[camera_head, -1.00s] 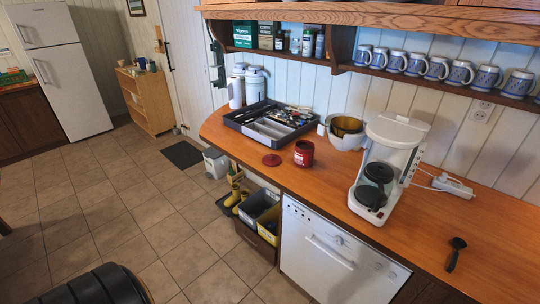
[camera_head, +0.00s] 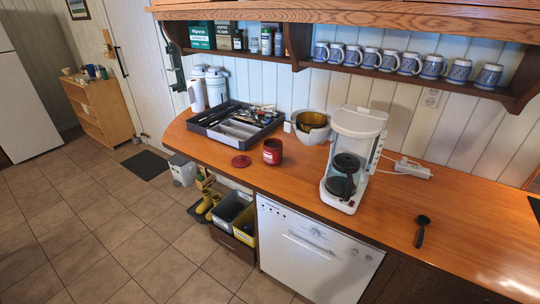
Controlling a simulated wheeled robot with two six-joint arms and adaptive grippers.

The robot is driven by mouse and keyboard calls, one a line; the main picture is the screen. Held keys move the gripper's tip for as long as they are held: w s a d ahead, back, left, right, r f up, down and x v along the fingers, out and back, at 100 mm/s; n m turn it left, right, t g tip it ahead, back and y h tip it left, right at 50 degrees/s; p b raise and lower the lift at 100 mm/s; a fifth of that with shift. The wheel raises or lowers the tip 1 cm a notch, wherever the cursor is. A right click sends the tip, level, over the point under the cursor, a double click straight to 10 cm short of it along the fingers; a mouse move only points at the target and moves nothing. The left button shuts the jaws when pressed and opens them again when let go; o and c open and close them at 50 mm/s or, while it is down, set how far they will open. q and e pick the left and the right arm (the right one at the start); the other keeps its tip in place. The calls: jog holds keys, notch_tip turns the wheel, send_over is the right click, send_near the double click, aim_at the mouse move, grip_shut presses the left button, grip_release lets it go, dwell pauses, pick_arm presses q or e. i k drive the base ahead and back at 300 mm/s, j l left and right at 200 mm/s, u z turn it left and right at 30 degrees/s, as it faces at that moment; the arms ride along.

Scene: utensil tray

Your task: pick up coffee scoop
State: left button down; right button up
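The black coffee scoop (camera_head: 422,230) lies on the wooden counter (camera_head: 465,255), to the right of the white coffee maker (camera_head: 357,135). Its round bowl end points to the back and its handle points toward the front edge. Nothing touches it. Neither of my grippers shows in the head view.
The utensil tray (camera_head: 197,128) is farther left. A white power strip (camera_head: 412,170) lies behind the scoop. The mug shelf (camera_head: 430,82) hangs above. The counter around the scoop is clear.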

aim_at(423, 220)
jog(key=z, duration=1.35)
jog(key=i+l+u, duration=0.1)
jog(key=i+l, duration=0.2)
jog(key=i+l+u, duration=0.15)
jog(key=i+l, duration=0.15)
jog(key=l, duration=0.25)
